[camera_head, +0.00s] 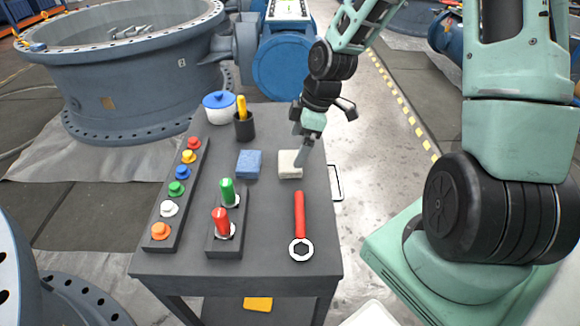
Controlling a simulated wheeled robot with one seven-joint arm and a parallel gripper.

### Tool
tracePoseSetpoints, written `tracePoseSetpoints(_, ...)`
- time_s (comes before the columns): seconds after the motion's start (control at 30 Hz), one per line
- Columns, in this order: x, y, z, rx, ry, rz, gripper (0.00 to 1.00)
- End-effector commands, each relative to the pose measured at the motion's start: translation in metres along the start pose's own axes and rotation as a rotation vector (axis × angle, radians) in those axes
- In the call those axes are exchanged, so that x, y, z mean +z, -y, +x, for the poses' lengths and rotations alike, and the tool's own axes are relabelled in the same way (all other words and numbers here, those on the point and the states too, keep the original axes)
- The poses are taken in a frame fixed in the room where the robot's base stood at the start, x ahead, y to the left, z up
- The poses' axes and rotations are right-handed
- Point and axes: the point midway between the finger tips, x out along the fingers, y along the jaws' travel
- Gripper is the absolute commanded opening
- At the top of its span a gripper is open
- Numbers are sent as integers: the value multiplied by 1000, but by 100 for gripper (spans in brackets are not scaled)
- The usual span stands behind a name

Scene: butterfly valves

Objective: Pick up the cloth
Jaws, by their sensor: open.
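A blue, square, folded-looking pad (249,164) lies flat near the middle of the dark table (270,215). A cream, block-like pad (288,168) lies just right of it, near the table's right edge. I cannot tell for sure which of the two is the cloth. My gripper (302,158) points down from the upper right, its fingers at the right side of the cream pad, partly covering it. It is open. I cannot tell whether a finger touches the pad. The blue pad is clear of my gripper.
A red-handled ring wrench (299,222) lies in front. Green (227,190) and red (221,221) handles stand in a tray. A rack of coloured knobs (175,188) is at left. A blue-lidded pot (219,107) and dark cup (244,127) stand behind.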

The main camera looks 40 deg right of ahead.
Motion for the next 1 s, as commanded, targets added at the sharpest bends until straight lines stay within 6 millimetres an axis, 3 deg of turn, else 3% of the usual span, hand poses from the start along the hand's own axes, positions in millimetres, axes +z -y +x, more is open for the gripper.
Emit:
tracePoseSetpoints(0.3,-2,2,45,-4,0,-1,100)
tracePoseSetpoints(0.63,-2,1,50,0,0,0,100)
tracePoseSetpoints(0.8,-2,1,50,-1,0,0,55)
tracePoseSetpoints(1.0,-2,1,49,-1,0,0,55)
